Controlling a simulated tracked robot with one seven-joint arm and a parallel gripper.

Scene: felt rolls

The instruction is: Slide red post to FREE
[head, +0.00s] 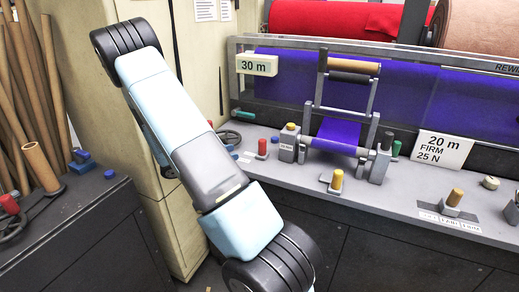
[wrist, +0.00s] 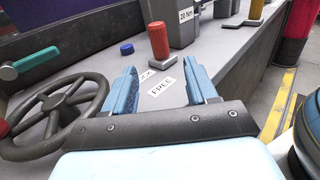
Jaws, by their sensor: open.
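The red post (wrist: 158,40) stands upright on the grey bench top in the wrist view. It also shows in the head view (head: 262,147), left of the grey block with a yellow top. A white FREE label (wrist: 161,87) lies on the bench nearer to me than the post. A second small label (wrist: 146,75), its text unclear, lies between them. My gripper (wrist: 160,66) is open and empty. Its two blue fingers point toward the post, which stands beyond the tips and between their lines. In the head view my arm hides the gripper.
A dark handwheel (wrist: 56,117) is close on the left of my gripper. A blue knob (wrist: 127,48) sits left of the post. A grey block marked 20 Nm (wrist: 183,30) stands behind it. A green-handled lever (wrist: 30,62) is at far left. Bare bench lies right of the fingers.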

